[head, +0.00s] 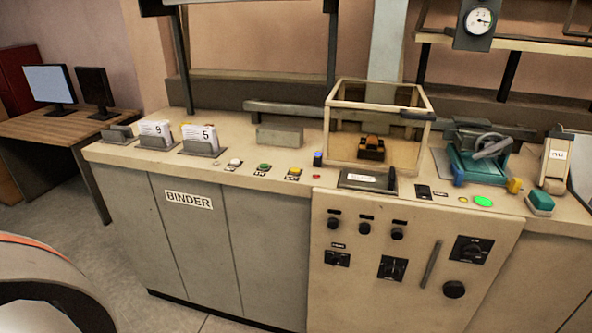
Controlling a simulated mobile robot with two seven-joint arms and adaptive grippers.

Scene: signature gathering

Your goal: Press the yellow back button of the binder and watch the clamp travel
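The binder bench carries a BINDER sign (189,200) on its grey front. A yellow button (295,171) sits on the bench top at the right end of a short row, with a small label in front of it that is too small to read. A green button (264,167) and a white button (235,162) stand to its left. Behind the buttons a grey block (280,136), possibly the clamp, stands near the back rail. Neither of my grippers is in view, and nothing touches the yellow button.
Two holders with paper stacks marked 9 (155,131) and 5 (199,137) stand left of the buttons. A clear-sided box (378,124) and a teal device (478,157) stand to the right. A desk with monitors (50,85) is at far left. Floor shows between desk and bench.

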